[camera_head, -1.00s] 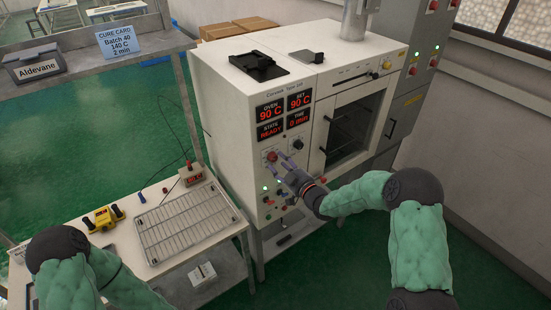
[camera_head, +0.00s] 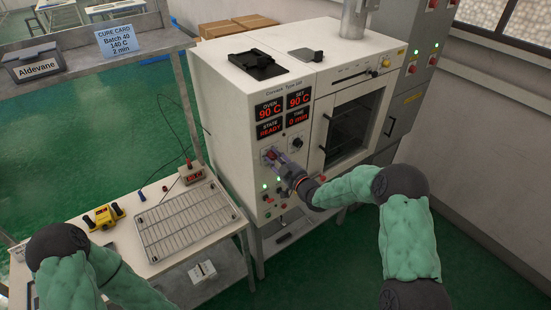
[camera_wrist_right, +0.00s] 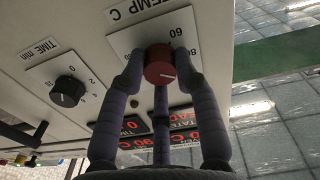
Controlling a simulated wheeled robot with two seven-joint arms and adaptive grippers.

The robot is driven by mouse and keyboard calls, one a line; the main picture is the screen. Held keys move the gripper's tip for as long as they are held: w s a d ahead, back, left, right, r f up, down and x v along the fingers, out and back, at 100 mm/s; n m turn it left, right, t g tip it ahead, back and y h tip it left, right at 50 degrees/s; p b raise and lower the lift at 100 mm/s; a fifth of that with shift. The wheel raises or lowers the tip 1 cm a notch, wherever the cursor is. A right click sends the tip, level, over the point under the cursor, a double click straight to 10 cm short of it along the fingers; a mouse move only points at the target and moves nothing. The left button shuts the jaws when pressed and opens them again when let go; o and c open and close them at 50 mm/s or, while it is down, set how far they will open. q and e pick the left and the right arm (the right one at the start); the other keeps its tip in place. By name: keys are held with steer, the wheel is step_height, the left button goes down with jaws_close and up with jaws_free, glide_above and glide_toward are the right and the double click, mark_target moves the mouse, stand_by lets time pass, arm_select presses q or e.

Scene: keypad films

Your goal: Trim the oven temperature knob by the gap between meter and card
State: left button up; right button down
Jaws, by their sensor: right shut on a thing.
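In the head view the oven (camera_head: 222,110) shows OVEN 90 C, SET 90 C, STATE READY and TIME 0 min on its red displays (camera_head: 284,117). The cure card (camera_head: 121,41) reads Batch 40, 140 C, 2 min. A small red meter (camera_head: 192,173) stands on the bench; its digits are too small to read. In the right wrist view the red temperature knob (camera_wrist_right: 159,68) sits on a plate marked TEMP C. My right gripper (camera_head: 275,160) is shut on this knob, fingers on either side. My left arm shows at lower left, its gripper out of view.
A black TIME knob (camera_wrist_right: 67,92) is beside the temperature plate. Buttons and lamps sit below on the oven front. A wire rack (camera_head: 185,222) and a yellow-black device (camera_head: 103,217) lie on the bench. The oven door (camera_head: 352,124) is closed.

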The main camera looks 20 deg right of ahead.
steer(key=shift+r+m+b, duration=0.1)
steer(key=shift+m+b, duration=1)
steer(key=shift+b, duration=0.1)
steer(key=shift+m+b, duration=0.45)
steer(key=shift+m, duration=0.35)
steer(key=shift+w+r+m, duration=0.1)
steer(key=shift+r+m, duration=0.15)
steer(key=shift+m, duration=0.15)
steer(key=c, duration=1)
jaws_free()
steer(key=shift+o, duration=0.2)
steer(key=shift+f, duration=0.1)
